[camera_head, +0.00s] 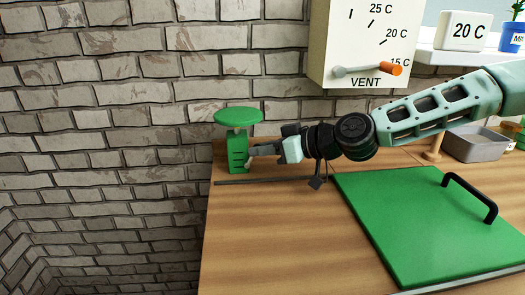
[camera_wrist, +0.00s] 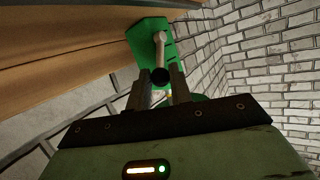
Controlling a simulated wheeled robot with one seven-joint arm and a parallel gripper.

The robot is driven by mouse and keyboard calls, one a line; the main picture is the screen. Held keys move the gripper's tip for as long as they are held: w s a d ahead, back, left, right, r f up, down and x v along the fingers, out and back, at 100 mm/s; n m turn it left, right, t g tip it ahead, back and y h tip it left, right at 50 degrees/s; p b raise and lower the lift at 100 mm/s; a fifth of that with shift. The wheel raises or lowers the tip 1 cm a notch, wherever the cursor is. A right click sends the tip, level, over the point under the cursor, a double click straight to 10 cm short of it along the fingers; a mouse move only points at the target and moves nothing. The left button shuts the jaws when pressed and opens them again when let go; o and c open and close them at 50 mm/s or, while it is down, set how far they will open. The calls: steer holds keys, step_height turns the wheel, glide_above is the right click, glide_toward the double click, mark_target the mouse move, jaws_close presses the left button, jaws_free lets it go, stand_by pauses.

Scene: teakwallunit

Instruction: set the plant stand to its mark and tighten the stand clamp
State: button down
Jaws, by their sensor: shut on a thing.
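The green plant stand (camera_head: 238,150), with a round green top and dark slots in its column, stands upright at the back left of the wooden worktop. My gripper (camera_head: 252,158) reaches it from the right, low beside the column. In the wrist view the green stand (camera_wrist: 150,42) carries a pale clamp lever (camera_wrist: 161,50) with a black knob (camera_wrist: 160,76). My gripper (camera_wrist: 160,85) is shut on this lever at its knob end, with a finger on either side. The clamp is hidden in the head view, and I cannot tell how tight it is.
A green panel (camera_head: 420,225) with a black handle (camera_head: 475,197) lies to the right. A vent box (camera_head: 350,40) with an orange-tipped lever hangs above. A grey tray (camera_head: 475,148) sits behind.

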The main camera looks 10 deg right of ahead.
steer(key=shift+d+f, duration=0.15)
steer(key=c, duration=1.3)
jaws_free()
steer(key=shift+o, duration=0.2)
steer(key=p+v, duration=0.1)
steer(key=v, duration=1.6)
steer(key=shift+d+f, duration=0.3)
steer(key=shift+s, duration=0.1)
